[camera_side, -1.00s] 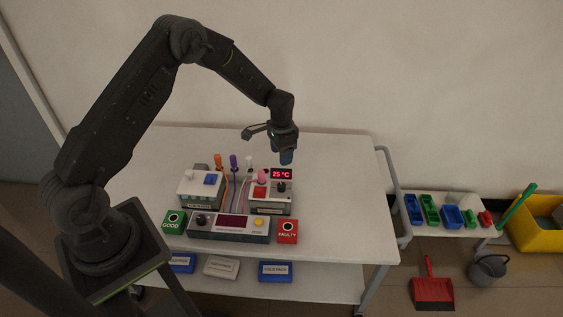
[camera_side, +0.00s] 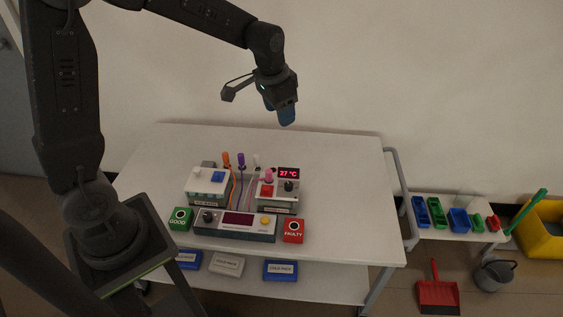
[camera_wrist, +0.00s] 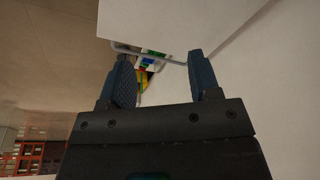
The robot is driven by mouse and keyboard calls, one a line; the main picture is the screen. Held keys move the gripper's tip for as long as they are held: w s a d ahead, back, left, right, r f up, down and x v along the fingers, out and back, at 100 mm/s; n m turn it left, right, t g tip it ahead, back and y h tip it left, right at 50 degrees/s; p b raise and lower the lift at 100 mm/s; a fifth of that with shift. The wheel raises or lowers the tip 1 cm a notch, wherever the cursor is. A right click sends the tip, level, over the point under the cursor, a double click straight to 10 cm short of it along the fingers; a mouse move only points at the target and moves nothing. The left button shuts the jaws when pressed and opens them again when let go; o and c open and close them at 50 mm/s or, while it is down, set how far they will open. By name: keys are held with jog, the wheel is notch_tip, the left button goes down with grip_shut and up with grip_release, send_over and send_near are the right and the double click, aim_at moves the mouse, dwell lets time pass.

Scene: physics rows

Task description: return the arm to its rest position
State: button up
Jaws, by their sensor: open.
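My gripper (camera_side: 278,112) hangs in the air above the back of the white table, well clear of the devices on it. In the wrist view my gripper (camera_wrist: 160,85) shows two blue fingertips spread apart with nothing between them. In the side view the fingers nearly overlap, so the gap is hard to see there. My arm is raised, with its upper links bent over the left part of the picture.
The white table (camera_side: 340,190) bears a device with a red 27 °C display (camera_side: 288,174), a white box (camera_side: 207,183), a grey console (camera_side: 235,225), a green GOOD box (camera_side: 181,218) and a red FAULTY box (camera_side: 293,231). A side shelf with coloured bins (camera_side: 458,219) stands right.

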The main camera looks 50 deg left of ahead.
jog(key=s+d+r+n+t, duration=0.1)
jog(key=s+r, duration=0.3)
jog(key=s, duration=0.6)
jog(key=s+d+r+n+t, duration=0.1)
jog(key=s+d+r, duration=0.3)
jog(key=s, duration=0.7)
jog(key=shift+s+d+r+t, duration=0.15)
jog(key=shift+s+d+t, duration=0.1)
jog(key=shift+t, duration=0.45)
jog(key=shift+w+a, duration=0.1)
